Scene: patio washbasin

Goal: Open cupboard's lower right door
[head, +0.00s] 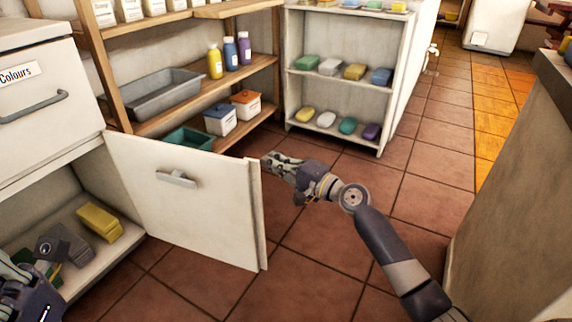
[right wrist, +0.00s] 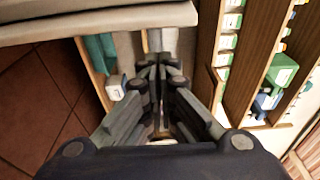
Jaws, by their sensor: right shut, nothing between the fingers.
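The cupboard's lower right door (head: 190,205) is white with a grey bar handle (head: 177,179). It stands swung well open, showing the shelf inside. My right gripper (head: 270,162) is shut and empty, just beyond the door's free edge at its top corner; whether it touches the door is unclear. In the right wrist view its closed fingers (right wrist: 158,66) point away, with a pale edge, likely the door's, across the upper left (right wrist: 100,22).
A yellow block (head: 100,222) and a grey item (head: 62,246) lie inside the cupboard. A drawer labelled Colours (head: 35,100) is above. A wooden shelf with bottles and a grey tray (head: 150,92) stands behind the door. A white soap shelf (head: 348,88) is further right. Tiled floor is clear.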

